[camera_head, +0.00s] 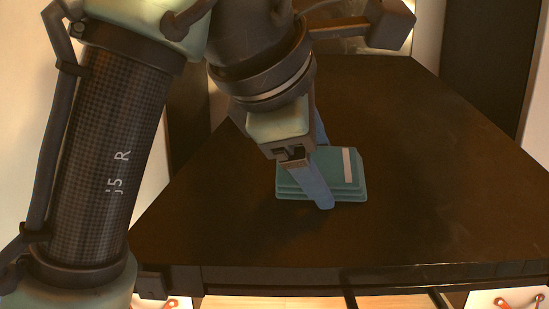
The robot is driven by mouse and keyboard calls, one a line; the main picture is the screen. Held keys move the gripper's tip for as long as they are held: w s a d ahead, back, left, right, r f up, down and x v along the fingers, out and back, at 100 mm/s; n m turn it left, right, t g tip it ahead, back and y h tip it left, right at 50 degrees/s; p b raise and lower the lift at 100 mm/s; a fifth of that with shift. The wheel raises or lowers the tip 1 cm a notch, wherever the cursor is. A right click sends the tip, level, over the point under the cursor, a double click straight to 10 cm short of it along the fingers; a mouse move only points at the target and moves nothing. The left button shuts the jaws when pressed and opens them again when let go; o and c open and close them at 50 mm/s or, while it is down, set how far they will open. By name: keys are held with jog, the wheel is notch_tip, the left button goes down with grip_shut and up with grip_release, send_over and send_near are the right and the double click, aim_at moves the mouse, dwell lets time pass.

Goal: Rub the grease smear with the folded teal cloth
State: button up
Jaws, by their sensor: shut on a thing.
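The folded teal cloth (335,172) lies flat in layers at the middle of the dark table, with a pale stripe near its right end. My gripper (322,180) is over the cloth's left part, one blue finger in front of its near edge and the other behind it. It is shut on the cloth. The cloth appears to be on or very close to the tabletop; I cannot tell which. I cannot make out a grease smear on the tabletop; the cloth and my arm hide part of the surface.
The dark brown tabletop (430,190) is bare to the right of the cloth and in front of it. Its near edge runs across the lower part of the view. Pale drawer fronts with leather pulls (503,302) show below. A dark upright panel stands at the back right.

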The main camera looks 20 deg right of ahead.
jog(key=shift+s+a+r+p, duration=0.1)
jog(key=shift+s+r+p, duration=0.2)
jog(key=shift+r, duration=0.15)
jog(key=shift+s+r+p, duration=0.15)
jog(key=shift+r+p, duration=0.15)
jog(key=shift+r, duration=0.15)
jog(key=s+r+p, duration=0.2)
jog(key=shift+s+a+r, duration=0.25)
jog(key=shift+a+r, duration=0.05)
jog(key=shift+a, duration=0.05)
jog(key=shift+s+a+r, duration=0.15)
jog(key=shift+s+r, duration=0.35)
jog(key=shift+r, duration=0.1)
jog(key=shift+s+a+r, duration=0.15)
jog(key=shift+s+r, duration=0.35)
jog(key=shift+r, duration=0.05)
jog(key=shift+f, duration=0.1)
